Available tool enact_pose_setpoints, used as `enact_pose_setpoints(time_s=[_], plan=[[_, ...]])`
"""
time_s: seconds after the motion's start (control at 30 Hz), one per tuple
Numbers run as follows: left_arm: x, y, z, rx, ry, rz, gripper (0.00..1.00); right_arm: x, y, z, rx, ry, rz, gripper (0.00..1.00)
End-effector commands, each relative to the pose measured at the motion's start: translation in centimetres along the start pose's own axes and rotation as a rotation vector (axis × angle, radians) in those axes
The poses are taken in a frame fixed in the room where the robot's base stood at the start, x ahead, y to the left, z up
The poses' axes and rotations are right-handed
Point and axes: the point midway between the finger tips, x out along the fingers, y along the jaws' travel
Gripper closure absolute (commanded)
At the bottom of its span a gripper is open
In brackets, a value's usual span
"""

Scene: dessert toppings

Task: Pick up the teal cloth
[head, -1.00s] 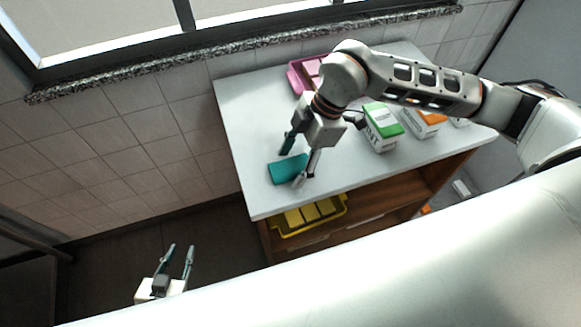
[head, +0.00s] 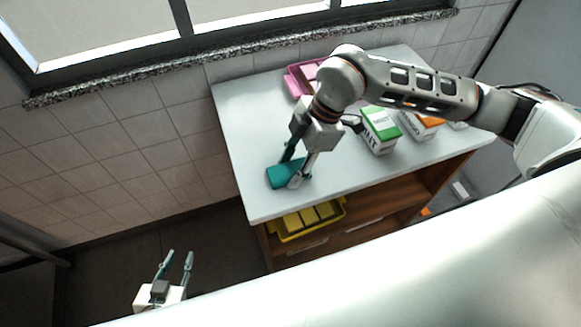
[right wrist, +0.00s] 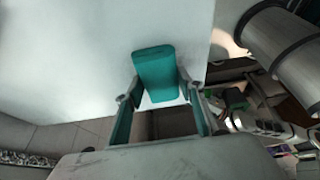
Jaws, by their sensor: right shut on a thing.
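The teal cloth (head: 281,175) is a small folded block on the left part of the white table top (head: 250,125). My right gripper (head: 292,172) is shut on the cloth, with a finger on each side of it. In the right wrist view the cloth (right wrist: 156,72) lies between the fingertips (right wrist: 158,90) and extends beyond them over the white surface. I cannot tell whether the cloth touches the table. My left gripper (head: 176,262) is open and empty, low at the lower left, away from the table.
A pink tray (head: 293,82) stands at the back of the table, partly behind my right arm. A green-and-white box (head: 381,130) and an orange-and-white box (head: 420,125) stand to the right. A yellow tray (head: 277,230) with yellow items sits on the shelf below.

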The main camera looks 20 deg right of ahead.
Motion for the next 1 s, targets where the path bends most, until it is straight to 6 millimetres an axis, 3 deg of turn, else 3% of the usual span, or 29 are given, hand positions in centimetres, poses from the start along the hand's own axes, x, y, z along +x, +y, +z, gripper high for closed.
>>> enact_pose_setpoints(time_s=[0.27,0.7,1.0], plan=[[-0.1,0.0,-0.1,0.000,0.002,0.000,0.74,-2.7,0.2,-1.1,-0.003,0.001,0.006,0.85],[0.5,0.2,1.0,-0.001,-0.005,0.001,0.74,-13.6,0.2,-5.6,-0.003,0.001,0.007,0.85],[0.6,0.2,1.2,-0.001,-0.006,0.001,0.74,-18.0,0.1,-7.5,-0.001,0.000,0.003,0.85]])
